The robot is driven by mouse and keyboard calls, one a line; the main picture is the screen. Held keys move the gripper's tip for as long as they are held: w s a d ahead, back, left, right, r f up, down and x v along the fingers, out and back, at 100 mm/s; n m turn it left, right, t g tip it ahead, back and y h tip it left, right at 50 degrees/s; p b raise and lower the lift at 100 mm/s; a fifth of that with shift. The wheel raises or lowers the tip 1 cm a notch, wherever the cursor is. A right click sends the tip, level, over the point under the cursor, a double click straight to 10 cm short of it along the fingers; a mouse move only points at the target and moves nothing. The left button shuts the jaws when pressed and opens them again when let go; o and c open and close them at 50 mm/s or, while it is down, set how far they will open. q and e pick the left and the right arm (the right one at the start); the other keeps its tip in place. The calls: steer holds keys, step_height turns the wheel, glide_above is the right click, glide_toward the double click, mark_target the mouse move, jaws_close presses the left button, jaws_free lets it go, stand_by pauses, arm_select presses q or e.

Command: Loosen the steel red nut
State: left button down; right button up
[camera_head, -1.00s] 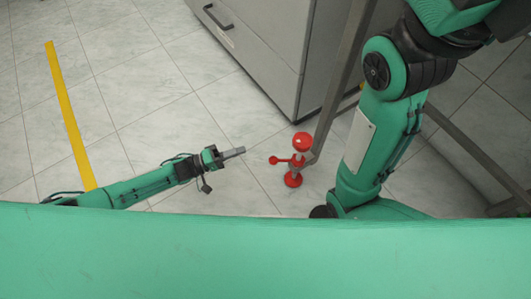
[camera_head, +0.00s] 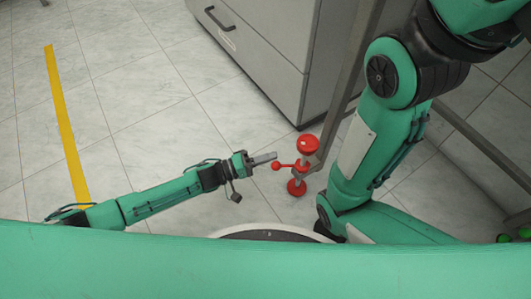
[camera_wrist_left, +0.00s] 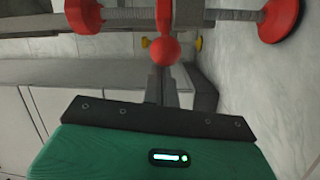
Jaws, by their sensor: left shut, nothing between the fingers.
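The red steel nut fixture has a round red top (camera_head: 307,144), a red base (camera_head: 297,187) and a side lever ending in a red ball (camera_head: 276,166), on a grey frame leg. My left gripper (camera_head: 270,157) is shut and empty, its tip close to the ball; I cannot tell whether they touch. In the left wrist view the red ball (camera_wrist_left: 165,50) is just beyond my fingers (camera_wrist_left: 163,88), with a threaded rod and a red disc (camera_wrist_left: 281,20) to the right. My right gripper is not in view.
A grey cabinet (camera_head: 255,50) with a dark handle stands behind the fixture. A slanted grey frame leg (camera_head: 349,75) runs beside it. A yellow floor stripe (camera_head: 66,125) lies at left. The tiled floor between stripe and cabinet is clear.

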arm_select(q)
steer(key=shift+s, duration=0.15)
stand_by(0.3)
steer(key=shift+s+n+t+p, duration=0.3)
steer(key=shift+t+p, duration=0.1)
steer(key=shift+p, duration=0.3)
